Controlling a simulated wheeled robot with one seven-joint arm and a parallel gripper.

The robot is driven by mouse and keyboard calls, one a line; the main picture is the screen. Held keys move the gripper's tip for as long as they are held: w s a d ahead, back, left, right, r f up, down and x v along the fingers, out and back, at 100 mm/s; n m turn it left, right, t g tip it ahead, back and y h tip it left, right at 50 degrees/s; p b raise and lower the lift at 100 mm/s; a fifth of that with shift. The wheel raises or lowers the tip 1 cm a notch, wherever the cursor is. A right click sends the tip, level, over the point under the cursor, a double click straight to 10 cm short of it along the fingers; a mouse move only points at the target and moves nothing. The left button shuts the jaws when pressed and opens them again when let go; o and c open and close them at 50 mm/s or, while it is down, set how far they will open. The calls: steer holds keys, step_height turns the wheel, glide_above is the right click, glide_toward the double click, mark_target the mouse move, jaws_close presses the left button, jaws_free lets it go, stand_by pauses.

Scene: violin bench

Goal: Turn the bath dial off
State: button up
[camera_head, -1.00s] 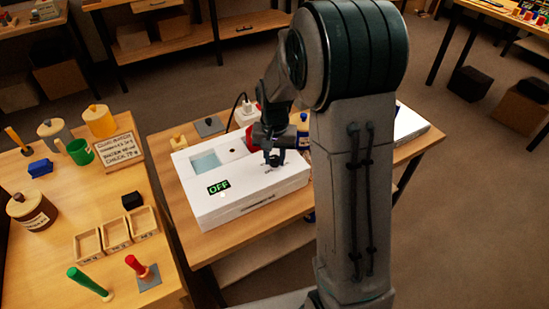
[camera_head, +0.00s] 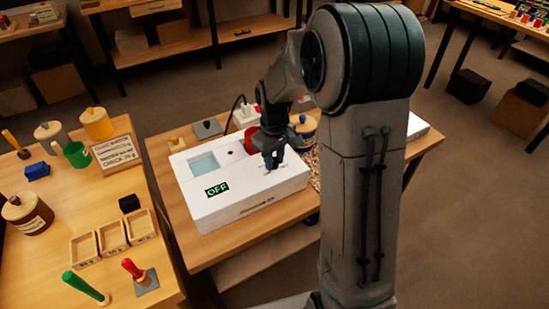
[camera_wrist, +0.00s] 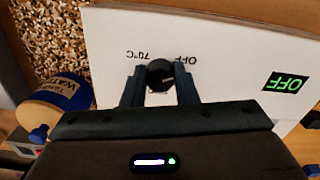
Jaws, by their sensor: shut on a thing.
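The white bath box (camera_head: 240,200) stands on the wooden bench, with a light blue water basin (camera_head: 205,163) in its top. A green OFF display (camera_head: 217,189) is lit on its top, and it also shows in the wrist view (camera_wrist: 286,83). My gripper (camera_head: 274,165) reaches down to the box's top at the right. In the wrist view my gripper (camera_wrist: 160,82) has its two fingers on either side of the black dial (camera_wrist: 160,74), shut on it. Printed marks "OFF" and "70°C" lie beside the dial. The dial's pointer is hard to read.
The left table (camera_head: 60,225) holds jars, trays and coloured handles.

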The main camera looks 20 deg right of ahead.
mark_target(274, 160)
steer(key=shift+w+r+n, duration=0.1)
steer(key=shift+n, duration=0.4)
steer(key=o, duration=1)
step_height(274, 160, up, 14)
steer(key=shift+f, duration=0.1)
steer(key=s+f+m+t, duration=0.1)
steer(key=s+m, duration=0.1)
steer(key=s, duration=0.5)
steer(key=s+f+m+t, duration=0.1)
steer(key=s+m, duration=0.1)
steer(key=s, duration=0.4)
steer(key=s+m, duration=0.2)
steer(key=s, duration=0.5)
steer(key=shift+s+f+t, duration=0.3)
steer(key=shift+f+t, duration=0.1)
